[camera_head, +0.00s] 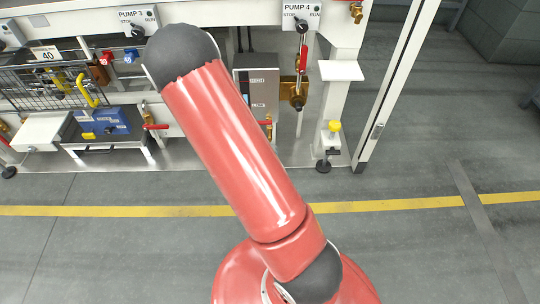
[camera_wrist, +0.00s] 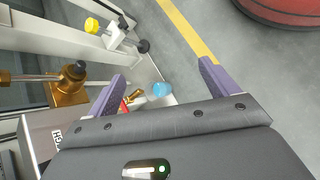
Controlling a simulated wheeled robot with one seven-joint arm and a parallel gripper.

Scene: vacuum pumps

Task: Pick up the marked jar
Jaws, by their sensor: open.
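In the wrist view my gripper (camera_wrist: 162,71) is open, with its two purple fingers spread and nothing held between them. A small light-blue round thing (camera_wrist: 161,89) shows between and beyond the fingers, beside a red handle and a brass fitting. It may be the jar or its lid; I cannot make out a mark on it, and its lower part is hidden near the gripper body. In the head view I cannot identify a jar, and my red arm covers part of the stand. My gripper does not show there.
The PUMP 4 bay holds a grey box (camera_head: 257,92) and brass valves (camera_head: 298,93). A white post (camera_head: 336,100) stands right of it, with a yellow knob (camera_head: 334,126) near its foot. A wire basket (camera_head: 40,88) is at left. Grey floor with a yellow line (camera_head: 400,204) is clear in front.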

